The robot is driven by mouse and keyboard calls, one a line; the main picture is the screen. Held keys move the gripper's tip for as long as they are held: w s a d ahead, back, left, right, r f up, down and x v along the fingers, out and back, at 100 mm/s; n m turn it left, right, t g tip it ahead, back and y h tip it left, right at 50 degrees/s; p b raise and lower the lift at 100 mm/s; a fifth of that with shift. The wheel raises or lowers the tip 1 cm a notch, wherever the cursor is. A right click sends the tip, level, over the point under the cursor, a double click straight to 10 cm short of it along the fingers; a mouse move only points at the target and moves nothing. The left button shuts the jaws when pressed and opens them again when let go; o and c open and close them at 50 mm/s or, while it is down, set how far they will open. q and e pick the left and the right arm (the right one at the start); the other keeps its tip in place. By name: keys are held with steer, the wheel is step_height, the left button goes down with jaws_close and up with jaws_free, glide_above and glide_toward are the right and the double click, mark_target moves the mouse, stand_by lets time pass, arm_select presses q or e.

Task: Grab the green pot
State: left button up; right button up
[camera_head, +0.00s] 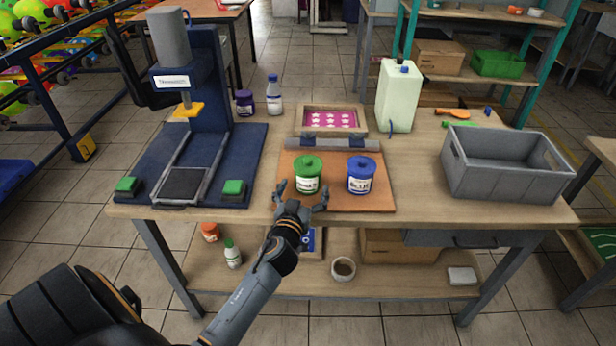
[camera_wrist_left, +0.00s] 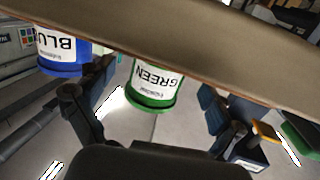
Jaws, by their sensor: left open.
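The green pot (camera_head: 308,175) stands upright on an orange-brown board (camera_head: 290,160) at the front of the table. It has a green lid and a white label. The blue pot (camera_head: 361,176) stands beside it on the right. My left gripper (camera_head: 302,197) is open just in front of the green pot, with a finger to each side. In the left wrist view, which is upside down, the green pot (camera_wrist_left: 152,84) shows between the open fingers and the blue pot (camera_wrist_left: 62,52) lies to the left. No contact is clear. My right gripper is out of view.
A blue press (camera_head: 205,120) stands left on the table (camera_head: 425,200). A grey crate (camera_head: 500,185) stands right. A framed pink screen (camera_head: 332,119), bottles (camera_head: 274,95) and a pale green canister (camera_head: 397,95) stand behind the pots. The table's front edge is close under my gripper.

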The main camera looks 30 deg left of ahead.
arm_select(q)
steer(key=x, duration=0.4)
steer(key=shift+w+a, duration=0.1)
steer(key=shift+w, duration=0.1)
steer(key=shift+c, duration=0.3)
steer(key=c, duration=1.4)
